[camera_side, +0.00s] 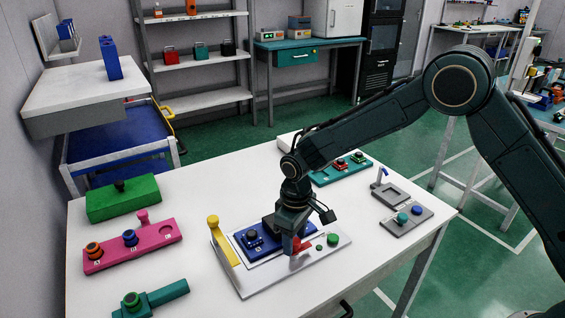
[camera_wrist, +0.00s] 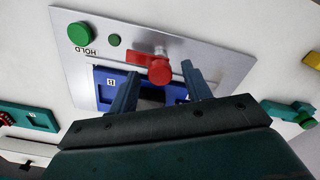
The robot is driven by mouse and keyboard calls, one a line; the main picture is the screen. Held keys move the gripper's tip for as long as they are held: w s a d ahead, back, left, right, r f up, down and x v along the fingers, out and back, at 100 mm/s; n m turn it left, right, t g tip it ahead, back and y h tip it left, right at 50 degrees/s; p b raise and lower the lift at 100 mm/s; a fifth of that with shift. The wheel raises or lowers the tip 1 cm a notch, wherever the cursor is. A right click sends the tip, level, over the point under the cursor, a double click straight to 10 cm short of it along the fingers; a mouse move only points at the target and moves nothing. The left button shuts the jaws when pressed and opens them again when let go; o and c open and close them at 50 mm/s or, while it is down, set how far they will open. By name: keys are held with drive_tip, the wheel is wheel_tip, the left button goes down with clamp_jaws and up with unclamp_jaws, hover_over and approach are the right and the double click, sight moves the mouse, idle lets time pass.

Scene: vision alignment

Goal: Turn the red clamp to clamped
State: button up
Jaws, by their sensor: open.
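The red clamp (camera_side: 301,245) sits on a light grey plate (camera_side: 255,289) in the side view, partly hidden by my gripper (camera_side: 291,247). In the wrist view the red clamp (camera_wrist: 160,71) shows a round red end and a short arm reaching left. It lies just beyond and between the fingertips of my gripper (camera_wrist: 159,80). The gripper is open and holds nothing; I cannot tell whether a finger touches the clamp. A blue block (camera_side: 254,246) lies on the plate beside the clamp, and also shows under the fingers in the wrist view (camera_wrist: 103,76).
On the plate are a large green button (camera_wrist: 80,34), a small green button (camera_wrist: 114,40) and a yellow handle (camera_side: 222,243). A pink block (camera_side: 120,253), a green block (camera_side: 135,199) and a teal fixture (camera_side: 155,300) stand left. Grey fixtures (camera_side: 405,222) stand right.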

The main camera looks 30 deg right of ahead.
drive_tip(key=shift+c, duration=0.4)
drive_tip(key=c, duration=0.9)
drive_tip(key=shift+n, duration=0.4)
drive_tip(key=n, duration=0.8)
drive_tip(key=shift+n, duration=0.4)
drive_tip(key=n, duration=0.4)
drive_tip(key=shift+n, duration=2.2)
